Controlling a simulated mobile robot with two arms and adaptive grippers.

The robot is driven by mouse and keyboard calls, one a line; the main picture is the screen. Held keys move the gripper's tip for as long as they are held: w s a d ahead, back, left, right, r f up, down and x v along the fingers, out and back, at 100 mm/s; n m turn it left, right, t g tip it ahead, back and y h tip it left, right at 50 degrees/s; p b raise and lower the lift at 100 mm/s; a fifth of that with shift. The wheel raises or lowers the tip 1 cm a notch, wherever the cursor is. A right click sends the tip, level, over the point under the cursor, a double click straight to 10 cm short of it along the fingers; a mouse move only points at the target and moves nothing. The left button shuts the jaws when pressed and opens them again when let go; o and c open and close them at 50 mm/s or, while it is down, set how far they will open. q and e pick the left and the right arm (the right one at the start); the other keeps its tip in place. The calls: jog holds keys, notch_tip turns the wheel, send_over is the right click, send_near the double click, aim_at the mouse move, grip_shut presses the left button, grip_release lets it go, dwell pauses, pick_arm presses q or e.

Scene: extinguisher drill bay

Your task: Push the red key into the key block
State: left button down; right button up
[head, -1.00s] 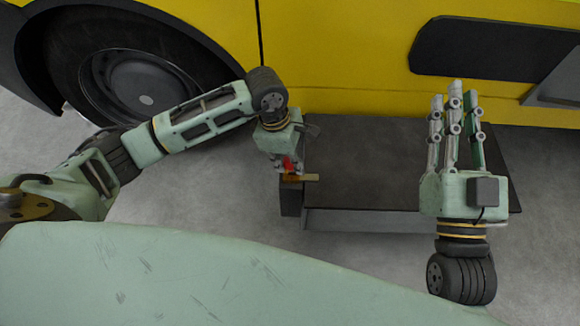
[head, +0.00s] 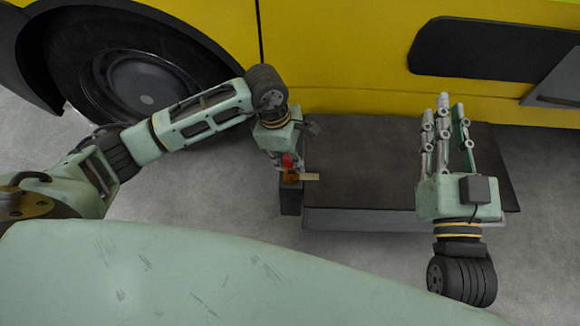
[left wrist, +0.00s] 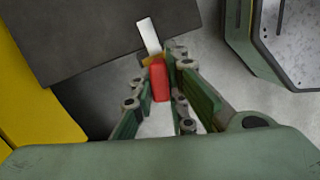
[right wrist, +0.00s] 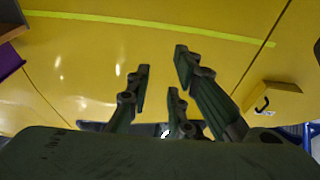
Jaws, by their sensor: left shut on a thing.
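The red key (head: 288,160) is between the fingers of my left gripper (head: 284,170), at the left end of the dark bench. In the left wrist view the red key (left wrist: 160,80) sits between the closed fingers. An orange-brown piece (head: 291,176), perhaps the key block, is right at the red key's far end, with a pale strip (head: 310,177) sticking out to the right. The fingers partly hide the contact, so I cannot tell how deep the key sits. My right gripper (head: 446,107) is open and empty above the bench's right part.
The dark low bench (head: 365,170) has a clear top between my grippers. A yellow vehicle (head: 340,60) with a black wheel (head: 140,80) stands behind it. Grey floor (head: 350,265) lies in front. A small yellow box (right wrist: 270,97) shows in the right wrist view.

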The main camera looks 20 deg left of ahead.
aim_at(290, 158)
pick_arm(q)
jog(key=shift+r, duration=0.15)
jog(key=shift+r+p, duration=0.3)
jog(key=shift+p, duration=0.05)
jog(key=shift+r+p, duration=0.35)
jog(key=shift+r, duration=0.2)
jog(key=shift+r+p, duration=0.45)
jog(key=shift+r, duration=0.55)
pick_arm(e)
notch_tip(290, 158, down, 13)
jog(key=s+d+g+h, duration=0.2)
jog(key=g, duration=0.5)
jog(key=shift+s+d+r, duration=0.15)
pick_arm(q)
jog(key=shift+r, duration=0.1)
